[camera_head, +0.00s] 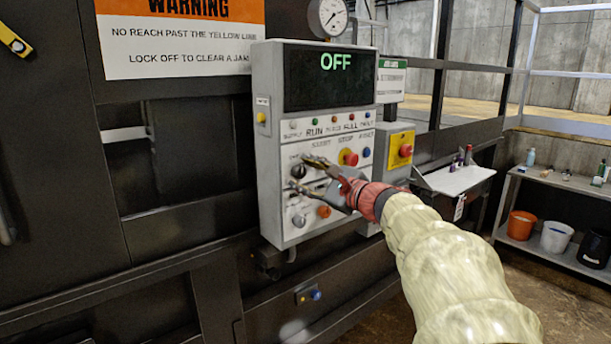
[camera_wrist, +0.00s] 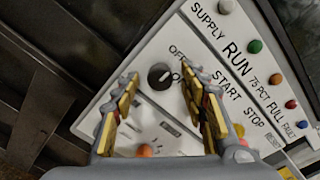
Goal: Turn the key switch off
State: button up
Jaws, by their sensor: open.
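The grey control panel (camera_head: 274,130) stands upright on the dark machine, and its display (camera_head: 330,75) reads OFF. A round black switch (camera_head: 298,170) sits at its left, beside the OFF and ON labels; in the wrist view the black switch (camera_wrist: 160,76) carries a small pale mark. A silvery round switch (camera_head: 299,220) is lower on the panel; I cannot tell which of the two takes the key. My gripper (camera_head: 302,174) is open and empty, its fingers in front of the panel around the black switch. In the wrist view, its fingertips (camera_wrist: 162,82) appear on either side of that switch; contact cannot be told.
A red stop button (camera_head: 350,158) and an orange button (camera_head: 324,211) are close to my fingers. A yellow box with a red button (camera_head: 405,150) is right of the panel. A small white-topped shelf (camera_head: 455,180) and a rack with buckets (camera_head: 555,236) stand further right.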

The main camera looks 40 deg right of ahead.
jog(key=s, duration=0.7)
jog(key=shift+s, duration=0.25)
dwell(0.3)
jog(key=s+a+f+n+g+y, duration=0.1)
jog(key=s+a+f+n+g, duration=0.15)
jog(key=a+f+n, duration=0.45)
jog(key=s+a+f+n+g+y, duration=0.2)
jog(key=a+f+g, duration=0.1)
jog(key=a, duration=0.7)
jog(key=s+a+f+n+g+y, duration=0.1)
jog(key=s+a+f+n+g, duration=0.15)
jog(key=a+f+n, duration=0.5)
jog(key=s+a+f+n+g+h, duration=0.2)
jog(key=s+f+n, duration=0.2)
jog(key=s, duration=0.3)
jog(key=s+a+f+n+g+h, duration=0.2)
jog(key=s+f+n, duration=0.3)
jog(key=s+n, duration=0.1)
jog(key=shift+s+a+f, duration=0.25)
jog(key=shift+s, duration=0.45)
